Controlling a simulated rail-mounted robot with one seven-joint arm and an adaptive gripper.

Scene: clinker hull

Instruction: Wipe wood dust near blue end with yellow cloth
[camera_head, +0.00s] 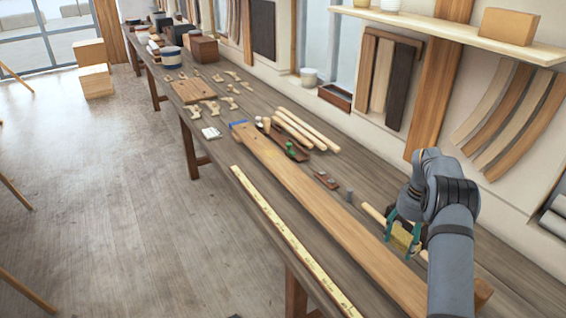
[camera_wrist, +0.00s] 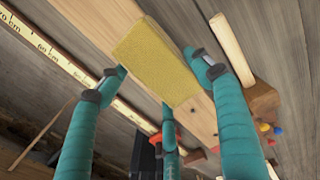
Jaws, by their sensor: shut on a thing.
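A long light wooden plank (camera_head: 320,207) lies along the bench, and its far end has a blue band (camera_head: 238,123). My gripper (camera_head: 403,236) is at the near part of the plank, far from the blue end. Its teal fingers are shut on a folded yellow cloth (camera_head: 400,237). In the wrist view the cloth (camera_wrist: 155,62) sits between the fingers, over the plank (camera_wrist: 98,14); I cannot tell whether it touches the wood. I cannot make out wood dust at the blue end from here.
A yellow measuring strip (camera_head: 285,236) runs along the bench's front edge. Right of the plank are a tray with a green item (camera_head: 290,148), pale dowels (camera_head: 312,128), a small dark block (camera_head: 326,180) and a grey cylinder (camera_head: 349,194). A white pad (camera_head: 211,133) lies left of the blue end.

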